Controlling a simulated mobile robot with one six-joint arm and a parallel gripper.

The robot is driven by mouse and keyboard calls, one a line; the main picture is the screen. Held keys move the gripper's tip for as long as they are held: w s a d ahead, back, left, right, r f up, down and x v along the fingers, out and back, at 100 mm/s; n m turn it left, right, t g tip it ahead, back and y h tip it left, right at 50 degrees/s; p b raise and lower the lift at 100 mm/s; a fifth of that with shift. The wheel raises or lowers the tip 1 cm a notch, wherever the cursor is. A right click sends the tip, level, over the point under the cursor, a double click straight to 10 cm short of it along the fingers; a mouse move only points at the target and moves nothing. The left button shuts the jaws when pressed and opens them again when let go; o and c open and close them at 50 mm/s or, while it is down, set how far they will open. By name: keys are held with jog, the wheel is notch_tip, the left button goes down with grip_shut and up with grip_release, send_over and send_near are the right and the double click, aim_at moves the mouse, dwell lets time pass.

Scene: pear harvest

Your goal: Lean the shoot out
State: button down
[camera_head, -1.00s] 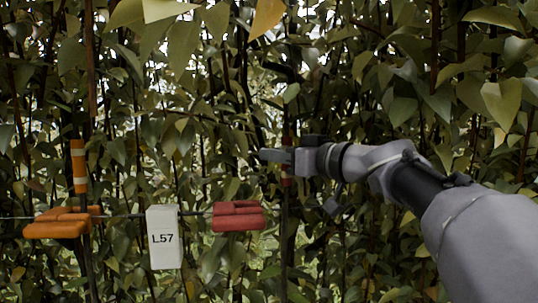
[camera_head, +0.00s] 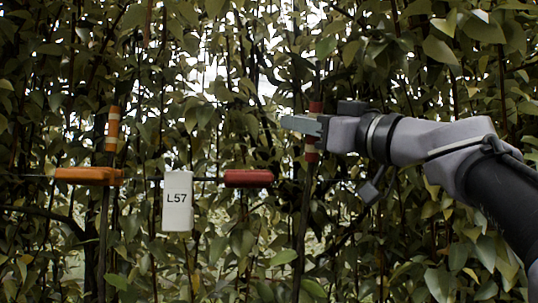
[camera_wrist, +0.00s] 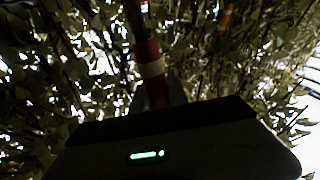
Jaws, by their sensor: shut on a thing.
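The shoot (camera_head: 303,215) with a red and white band (camera_head: 314,108) is a thin dark stem right of the middle in the head view. It tilts a little, with its upper part to the right. My gripper (camera_head: 303,125) is shut on this shoot at the band; the fingers cover part of it. In the wrist view the red and white band (camera_wrist: 151,68) rises just beyond the dark gripper body, near the middle. The red clip (camera_head: 248,178) sits on the wire left of the shoot, apart from it.
A white label reading L57 (camera_head: 177,202) hangs on the wire between the red clip and an orange clip (camera_head: 88,176). Another shoot with an orange and white band (camera_head: 112,130) stands at the left. Dense leaves and stems surround my arm.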

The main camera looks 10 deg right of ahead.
jog(key=shift+s, duration=0.3)
jog(key=shift+w, duration=0.1)
jog(key=c, duration=1.3)
grip_release()
jog(key=shift+f, duration=0.1)
jog(key=b+v, duration=1)
jog(key=v, duration=0.7)
jog(key=shift+d+f, duration=0.1)
